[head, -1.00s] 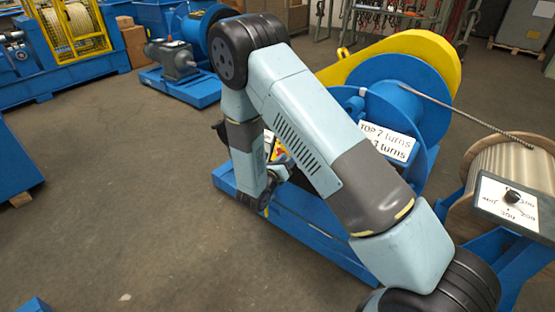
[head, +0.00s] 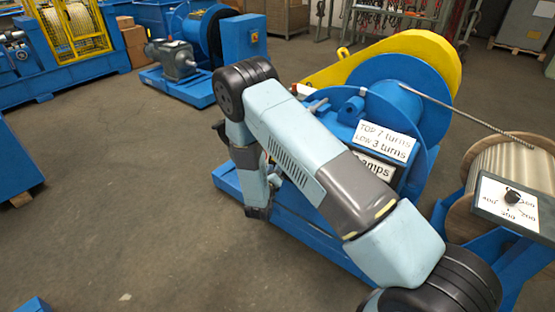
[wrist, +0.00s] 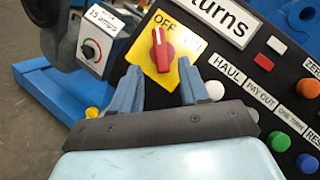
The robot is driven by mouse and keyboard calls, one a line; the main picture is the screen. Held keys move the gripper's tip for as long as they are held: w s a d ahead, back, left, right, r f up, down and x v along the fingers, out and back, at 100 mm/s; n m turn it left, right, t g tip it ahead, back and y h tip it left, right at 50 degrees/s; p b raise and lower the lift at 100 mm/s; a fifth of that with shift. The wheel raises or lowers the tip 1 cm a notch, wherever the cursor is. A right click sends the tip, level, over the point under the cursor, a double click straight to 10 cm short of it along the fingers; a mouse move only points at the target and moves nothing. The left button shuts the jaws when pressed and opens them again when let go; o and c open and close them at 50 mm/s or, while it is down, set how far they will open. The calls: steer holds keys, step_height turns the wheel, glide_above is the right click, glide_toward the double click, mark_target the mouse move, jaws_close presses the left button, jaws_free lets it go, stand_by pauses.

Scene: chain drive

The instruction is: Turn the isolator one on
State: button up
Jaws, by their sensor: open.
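A red rotary switch (wrist: 163,50) sits on a yellow plate (wrist: 147,59) on the black control panel in the wrist view. Its white mark points up toward the OFF label (wrist: 163,20). An ON label at the plate's right is faint and partly cut off from clear reading. My gripper (wrist: 160,82) is open, its two blue fingers pointing at the plate just below the switch, one to each side. Nothing shows between the fingertips, and I cannot tell whether they touch the panel. In the head view my arm hides the switch.
Right of the switch are HAUL and PAY OUT labels, a white button (wrist: 215,90) and several coloured buttons. A dial box (wrist: 95,48) stands to the left.

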steer(key=shift+x, duration=3.15)
steer(key=shift+c, duration=0.2)
